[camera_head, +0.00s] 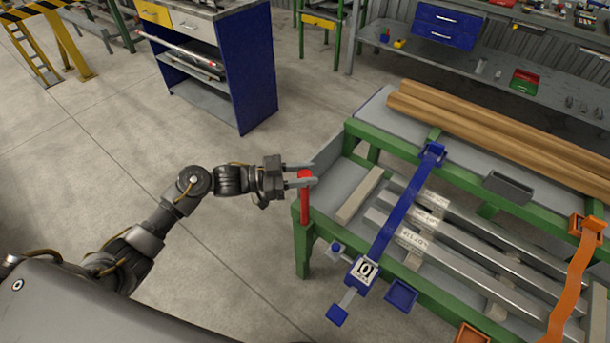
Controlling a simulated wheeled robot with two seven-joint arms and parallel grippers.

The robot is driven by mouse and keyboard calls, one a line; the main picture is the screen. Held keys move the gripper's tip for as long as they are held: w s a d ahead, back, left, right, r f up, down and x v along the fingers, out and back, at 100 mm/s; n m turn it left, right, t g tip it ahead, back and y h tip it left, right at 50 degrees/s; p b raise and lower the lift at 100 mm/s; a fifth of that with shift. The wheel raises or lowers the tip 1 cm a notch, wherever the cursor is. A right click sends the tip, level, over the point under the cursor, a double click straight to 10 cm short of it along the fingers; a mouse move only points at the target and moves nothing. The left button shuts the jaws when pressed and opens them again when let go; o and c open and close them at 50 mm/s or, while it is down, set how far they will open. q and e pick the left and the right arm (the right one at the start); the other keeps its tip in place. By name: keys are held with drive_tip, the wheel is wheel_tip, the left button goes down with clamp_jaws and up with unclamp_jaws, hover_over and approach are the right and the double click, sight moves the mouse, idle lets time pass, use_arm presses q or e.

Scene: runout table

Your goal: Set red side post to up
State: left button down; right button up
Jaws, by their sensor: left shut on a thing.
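The red side post (305,205) stands upright at the near left corner of the green-framed runout table (302,252). My left gripper (303,175) reaches in from the left at the top of the post. Its two fingers point right, and the nearer finger covers part of the post's top. The gripper is shut on the red side post. My right gripper is not in view.
Several grey metal bars (460,232) lie across the table, with a blue strap (401,210) and an orange strap (573,277) over them. Brown beams (500,135) lie behind. A blue cabinet (245,70) stands at back left.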

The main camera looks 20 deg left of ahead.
use_arm(q)
wheel_tip(320, 180, up, 4)
drive_tip(key=shift+r+p, duration=0.25)
drive_tip(key=shift+p, duration=0.95)
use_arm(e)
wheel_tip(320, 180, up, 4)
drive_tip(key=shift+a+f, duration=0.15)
use_arm(q)
drive_tip(key=c, duration=1)
unclamp_jaws()
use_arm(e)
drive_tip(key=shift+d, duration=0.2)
use_arm(q)
drive_tip(key=shift+s+a+f, duration=0.1)
drive_tip(key=shift+s+a, duration=0.1)
drive_tip(key=shift+a, duration=0.25)
drive_tip(key=b+v, duration=0.2)
drive_tip(key=v, duration=0.8)
drive_tip(key=shift+b, duration=0.35)
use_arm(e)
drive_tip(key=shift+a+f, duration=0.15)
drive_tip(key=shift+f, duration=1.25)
